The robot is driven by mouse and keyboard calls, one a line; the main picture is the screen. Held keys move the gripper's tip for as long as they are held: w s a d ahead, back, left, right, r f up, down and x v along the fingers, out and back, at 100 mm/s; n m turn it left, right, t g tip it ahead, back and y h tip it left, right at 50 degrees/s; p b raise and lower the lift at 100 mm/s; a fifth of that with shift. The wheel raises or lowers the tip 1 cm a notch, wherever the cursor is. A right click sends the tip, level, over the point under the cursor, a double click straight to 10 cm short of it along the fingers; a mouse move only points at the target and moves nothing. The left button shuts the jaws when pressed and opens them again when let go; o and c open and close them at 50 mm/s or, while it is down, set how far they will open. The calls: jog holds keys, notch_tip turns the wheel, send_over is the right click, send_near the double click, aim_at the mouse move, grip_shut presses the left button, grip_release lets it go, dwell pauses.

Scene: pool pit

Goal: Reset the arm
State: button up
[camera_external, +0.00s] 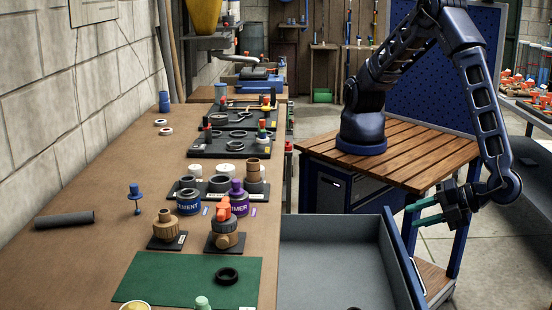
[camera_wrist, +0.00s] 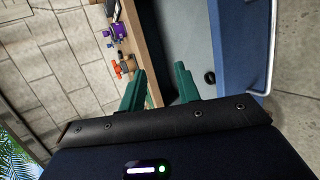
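My arm rises from a blue base on a slatted wooden cart top (camera_external: 420,150) and bends down on the right. My gripper (camera_external: 412,216) hangs at the right of the open grey drawer (camera_external: 325,262), beside its blue-edged side wall. Its two green fingers stand apart with nothing visible between them. In the wrist view the gripper (camera_wrist: 158,82) also shows both green fingers spread, with the bench edge and the drawer beyond them.
The long workbench (camera_external: 110,200) on the left holds a green mat (camera_external: 165,277) with a black ring (camera_external: 227,275), a blue can (camera_external: 189,202), a purple can (camera_external: 238,198) and valve fittings. A black ring (camera_wrist: 210,77) lies in the drawer.

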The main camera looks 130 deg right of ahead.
jog(key=d+r+m+g+y, duration=0.2)
jog(key=d+r+g+y, duration=0.1)
jog(key=d+r, duration=1.1)
jog(key=d+r+m+g+y, duration=0.25)
jog(key=d+r, duration=0.65)
jog(key=d, duration=0.8)
jog(key=s+d+r+y, duration=0.2)
jog(key=s+d+r, duration=0.15)
jog(key=d, duration=0.25)
jog(key=s+d+r+y, duration=0.1)
jog(key=s+d+r, duration=0.1)
jog(key=s+d, duration=0.35)
jog(key=s+d+r+m+t+y, duration=0.1)
jog(key=s+d+t, duration=0.3)
jog(key=s+d, duration=0.4)
jog(key=s+m+y, duration=0.1)
jog(key=s, duration=0.3)
jog(key=shift+s+d+y, duration=0.35)
jog(key=shift+s, duration=0.05)
